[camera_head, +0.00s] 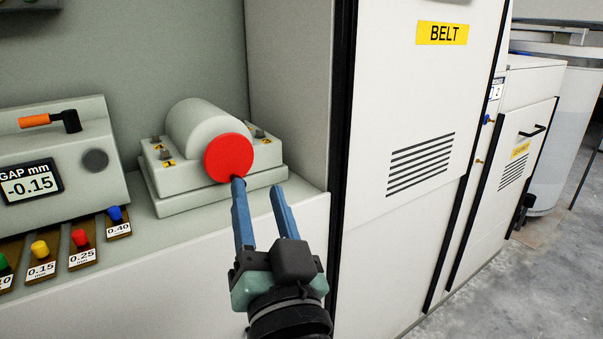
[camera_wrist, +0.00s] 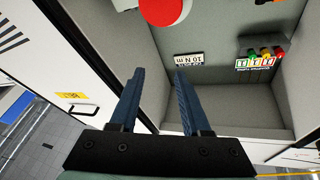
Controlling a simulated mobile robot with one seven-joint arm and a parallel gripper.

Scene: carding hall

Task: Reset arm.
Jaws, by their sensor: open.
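My gripper (camera_head: 262,207) has two blue fingers standing apart with nothing between them. It is in front of the right part of the shelf, and its left fingertip overlaps the lower edge of a red disc (camera_head: 229,158) in the head view. I cannot tell whether it touches the disc. The disc is the end face of a pale cylinder (camera_head: 196,127) on a grey base. In the wrist view my gripper (camera_wrist: 157,75) also shows open and empty, with the red disc (camera_wrist: 165,8) beyond the fingertips at the top edge.
A gauge box (camera_head: 60,150) with a "-0.15" display stands at the left. Several coloured knobs, one blue (camera_head: 115,214), sit on labelled strips before it. A white cabinet marked BELT (camera_head: 420,120) rises close on the right. Grey floor (camera_head: 540,270) lies open at the far right.

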